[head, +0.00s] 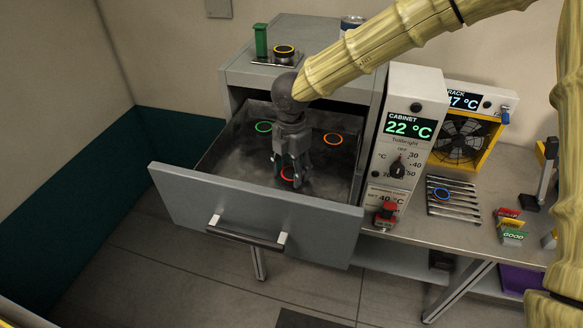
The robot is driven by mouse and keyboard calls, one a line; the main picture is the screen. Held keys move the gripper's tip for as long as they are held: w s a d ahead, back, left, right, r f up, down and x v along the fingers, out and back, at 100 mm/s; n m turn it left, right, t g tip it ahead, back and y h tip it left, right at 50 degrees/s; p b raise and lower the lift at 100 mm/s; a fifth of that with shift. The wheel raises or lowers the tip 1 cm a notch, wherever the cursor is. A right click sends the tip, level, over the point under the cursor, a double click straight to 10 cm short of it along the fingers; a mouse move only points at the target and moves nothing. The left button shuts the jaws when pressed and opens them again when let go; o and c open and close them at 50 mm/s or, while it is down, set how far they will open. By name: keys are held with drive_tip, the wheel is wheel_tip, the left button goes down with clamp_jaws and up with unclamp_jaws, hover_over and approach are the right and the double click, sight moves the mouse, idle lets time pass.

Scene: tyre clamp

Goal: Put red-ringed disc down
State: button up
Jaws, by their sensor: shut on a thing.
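My gripper (290,170) points down into the open grey drawer (250,206) and is shut on the red-ringed disc (288,174). Only part of the red ring shows between and behind the fingers; whether the disc touches the drawer floor cannot be told. In the drawer, a green-ringed disc (264,127) lies to the upper left of my gripper and an orange-ringed disc (333,139) lies to its upper right.
The drawer's front panel with its handle (245,234) stands out over the floor. A control box reading 22 °C (408,128) stands right of the drawer. A blue-ringed disc (441,194) lies on a slatted rack. A yellow-ringed item (284,51) sits on the cabinet top.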

sight(291, 173)
drive_tip(key=shift+f, duration=0.1)
drive_tip(key=o, duration=1)
drive_tip(key=shift+o, duration=0.2)
wheel_tip(291, 173, up, 12)
drive_tip(key=b, duration=0.3)
